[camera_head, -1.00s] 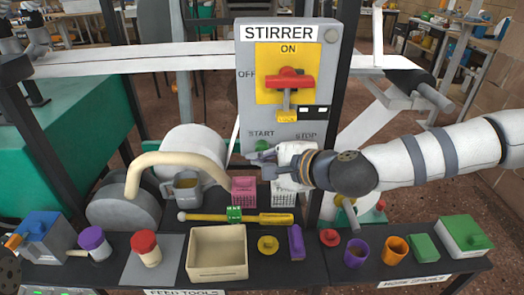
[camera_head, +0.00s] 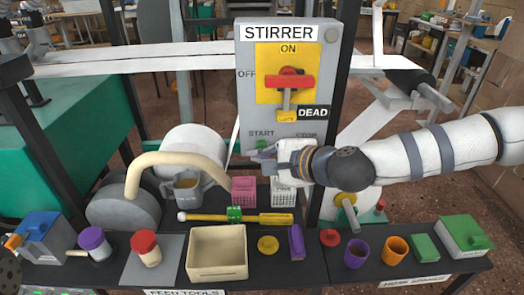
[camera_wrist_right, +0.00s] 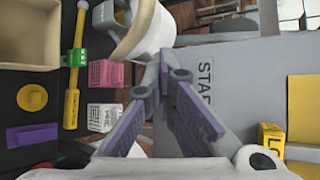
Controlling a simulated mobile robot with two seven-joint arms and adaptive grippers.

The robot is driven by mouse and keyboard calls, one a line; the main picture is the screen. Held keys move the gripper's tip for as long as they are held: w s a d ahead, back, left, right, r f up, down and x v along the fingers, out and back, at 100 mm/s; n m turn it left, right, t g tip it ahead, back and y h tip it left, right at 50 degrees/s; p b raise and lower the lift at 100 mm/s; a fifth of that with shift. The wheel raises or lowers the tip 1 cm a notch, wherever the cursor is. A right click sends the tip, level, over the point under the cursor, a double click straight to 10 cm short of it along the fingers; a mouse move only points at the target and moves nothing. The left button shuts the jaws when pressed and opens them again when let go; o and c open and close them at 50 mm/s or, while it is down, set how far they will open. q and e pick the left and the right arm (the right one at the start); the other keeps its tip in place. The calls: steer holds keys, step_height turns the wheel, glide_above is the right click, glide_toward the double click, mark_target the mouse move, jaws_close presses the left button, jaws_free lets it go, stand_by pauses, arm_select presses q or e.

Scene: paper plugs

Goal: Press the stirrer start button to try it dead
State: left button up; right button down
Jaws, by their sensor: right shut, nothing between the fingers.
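The grey stirrer panel (camera_head: 247,105) stands upright at the centre, with a red switch handle (camera_head: 289,82) lying level on a yellow plate and a yellow lock tag (camera_head: 287,116) hanging below it. A black label beside the tag reads DEAD (camera_head: 313,113). The green start button (camera_head: 262,145) shows just above my right gripper's fingertips (camera_head: 265,154); I cannot tell whether they touch. My right gripper is shut and empty. In the right wrist view its purple-padded fingers (camera_wrist_right: 165,80) meet beside the START lettering (camera_wrist_right: 205,88) and the button is hidden. The stop button is hidden behind the gripper.
Below the panel, a dark bench holds a beige tray (camera_head: 218,275), a yellow rod (camera_head: 270,218), pink (camera_head: 244,190) and white (camera_head: 284,190) baskets, a grey mug (camera_head: 187,187) and several coloured pots.

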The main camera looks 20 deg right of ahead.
stand_by(0.3)
arm_select(q)
steer(key=shift+w+r, duration=0.2)
arm_select(e)
steer(key=shift+s+a, duration=0.2)
steer(key=shift+s, duration=0.65)
arm_select(q)
steer(key=shift+w+r+p, duration=0.45)
steer(key=shift+r+p, duration=0.05)
steer(key=shift+p, duration=0.15)
arm_select(e)
steer(key=s, duration=0.2)
steer(key=s+a, duration=0.1)
steer(key=s, duration=0.2)
steer(key=shift+a, duration=0.2)
